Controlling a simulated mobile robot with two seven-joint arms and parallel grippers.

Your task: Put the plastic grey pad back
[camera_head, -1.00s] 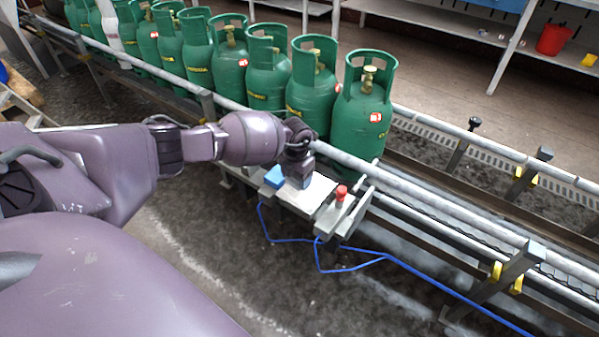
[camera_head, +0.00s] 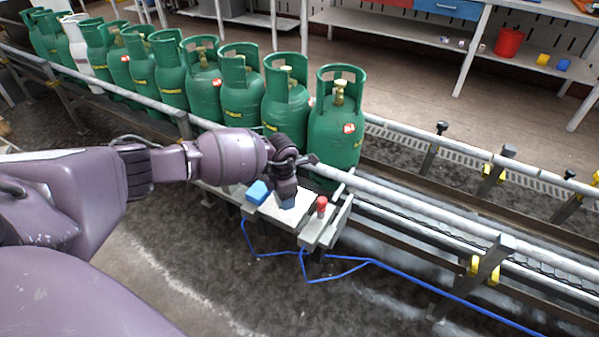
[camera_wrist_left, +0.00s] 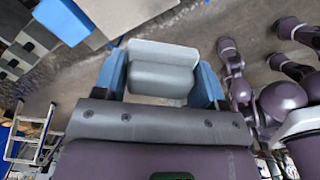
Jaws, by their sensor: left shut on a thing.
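The plastic grey pad (camera_wrist_left: 160,78) is pinched between the two blue fingertips of my left gripper in the left wrist view. It looks like a pale grey block with a rounded edge. In the head view my left gripper (camera_head: 287,203) points down over the small white shelf (camera_head: 292,217) at the conveyor's near side. The pad is hard to make out there. I cannot tell whether it touches the shelf. A blue block (camera_head: 257,192) sits on the shelf just left of the gripper; it also shows in the left wrist view (camera_wrist_left: 62,20). My right gripper is not seen.
Several green gas cylinders (camera_head: 335,135) line the conveyor behind my left arm. A blue cable (camera_head: 340,278) hangs below. The conveyor rail (camera_head: 420,212) on the right is free of cylinders.

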